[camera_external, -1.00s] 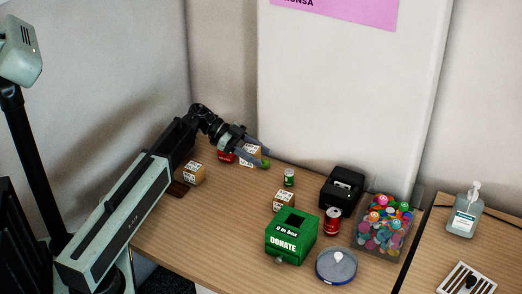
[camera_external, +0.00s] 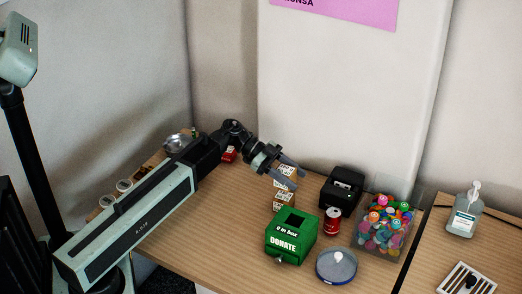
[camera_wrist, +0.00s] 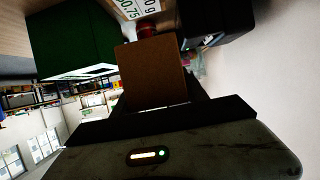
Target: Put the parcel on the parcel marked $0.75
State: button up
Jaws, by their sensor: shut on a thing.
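My gripper (camera_external: 293,176) is shut on a small parcel (camera_external: 286,170) with white printed labels. In the wrist view the held parcel (camera_wrist: 153,75) shows a plain brown face between the fingers. A second parcel (camera_external: 283,203) stands on the table just below the held one. In the wrist view this standing parcel (camera_wrist: 134,8) shows a label reading 0.75. The held parcel is over or very near it; I cannot tell whether they touch.
The green donate box (camera_external: 291,235) stands close in front of the standing parcel. A black device (camera_external: 342,187), a red can (camera_external: 332,220) and a tub of colourful items (camera_external: 382,228) are to the right. A round blue-rimmed dish (camera_external: 336,266) is in front.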

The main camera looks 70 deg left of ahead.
jog(key=shift+f, duration=0.35)
notch_tip(320, 180, down, 4)
jog(key=b, duration=0.4)
jog(key=shift+f, duration=0.1)
jog(key=shift+r, duration=0.3)
jog(key=shift+f, duration=0.25)
jog(key=o, duration=1.5)
jog(key=shift+r, duration=0.15)
